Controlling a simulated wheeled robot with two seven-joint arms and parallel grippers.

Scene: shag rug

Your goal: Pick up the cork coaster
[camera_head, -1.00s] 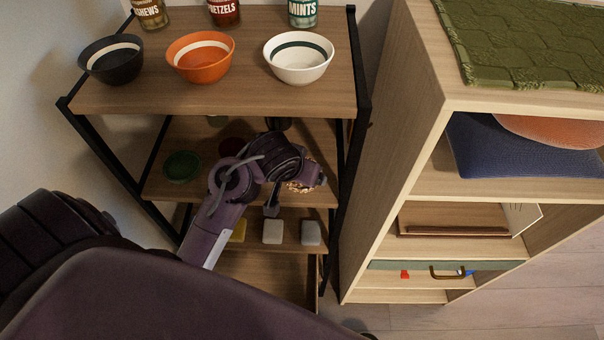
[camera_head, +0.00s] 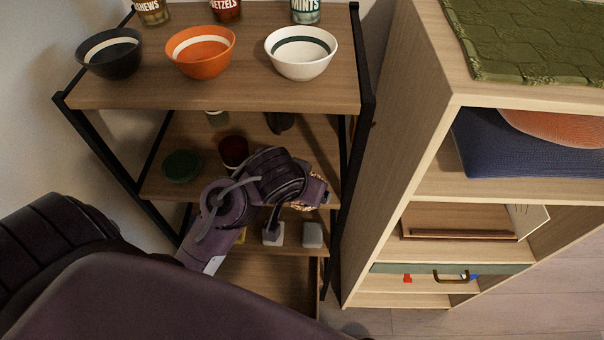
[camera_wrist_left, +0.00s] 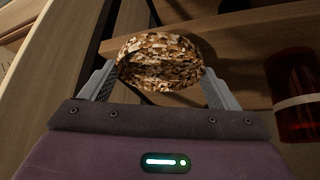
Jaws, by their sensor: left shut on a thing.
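The cork coaster (camera_wrist_left: 160,62) is a round, speckled brown and tan disc. In the left wrist view it sits between the two fingers of my left gripper (camera_wrist_left: 158,85), which is shut on it. In the head view only a small part of the coaster (camera_head: 318,189) shows past my left wrist, in front of the rack's middle shelf. The left gripper's fingers are mostly hidden there behind the wrist. My right gripper is not in view.
Black, orange and white bowls (camera_head: 302,53) stand on the rack's top shelf (camera_head: 230,95). A green dish (camera_head: 182,166) and a dark red cup (camera_head: 233,151) stand on the shelf below. Small blocks (camera_head: 312,235) sit lower. A light wood cabinet (camera_head: 408,150) stands close on the right.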

